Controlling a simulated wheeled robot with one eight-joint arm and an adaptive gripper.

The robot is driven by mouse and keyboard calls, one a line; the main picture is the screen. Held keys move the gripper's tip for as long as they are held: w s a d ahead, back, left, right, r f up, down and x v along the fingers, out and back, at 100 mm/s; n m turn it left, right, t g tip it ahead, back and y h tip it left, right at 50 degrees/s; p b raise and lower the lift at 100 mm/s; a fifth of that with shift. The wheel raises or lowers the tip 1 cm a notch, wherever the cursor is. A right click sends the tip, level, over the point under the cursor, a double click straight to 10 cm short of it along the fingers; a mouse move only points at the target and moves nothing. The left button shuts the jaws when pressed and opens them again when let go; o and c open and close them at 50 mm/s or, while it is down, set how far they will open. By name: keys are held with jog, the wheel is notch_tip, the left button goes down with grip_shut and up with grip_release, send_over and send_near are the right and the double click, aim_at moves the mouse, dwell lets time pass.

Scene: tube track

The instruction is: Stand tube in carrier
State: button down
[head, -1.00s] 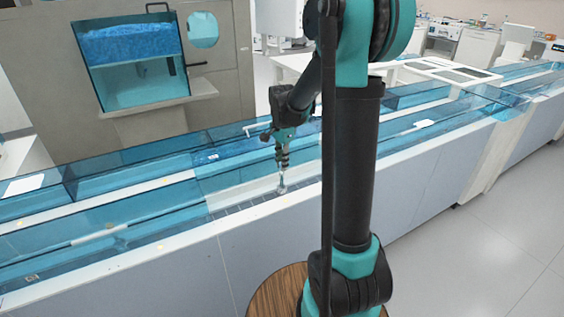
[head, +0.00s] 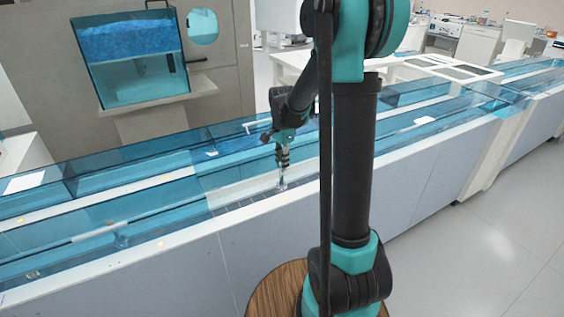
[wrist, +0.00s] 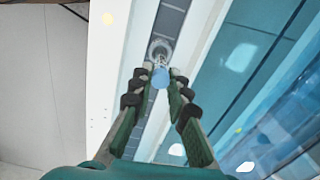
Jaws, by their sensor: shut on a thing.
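My gripper (wrist: 161,84) is shut on a tube and points down at the track. In the wrist view the tube's pale blue round top (wrist: 159,77) shows between the fingertips. In the head view the clear tube (head: 283,174) hangs below my gripper (head: 283,161), roughly upright. A grey, round carrier (wrist: 160,48) sits on the dark track strip, just beyond the fingertips in the wrist view. The tube's lower end is hidden in the wrist view and too small in the head view to tell whether it is inside the carrier.
A dark segmented track (wrist: 172,20) runs along the white bench. Clear blue covers (head: 150,190) enclose the track on both sides of an open stretch. A grey cabinet with a blue window (head: 135,60) stands behind. Open floor (head: 470,260) lies at right.

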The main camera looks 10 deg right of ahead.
jog(key=shift+f, duration=0.1)
jog(key=c, duration=1.4)
grip_release()
notch_tip(320, 180, up, 12)
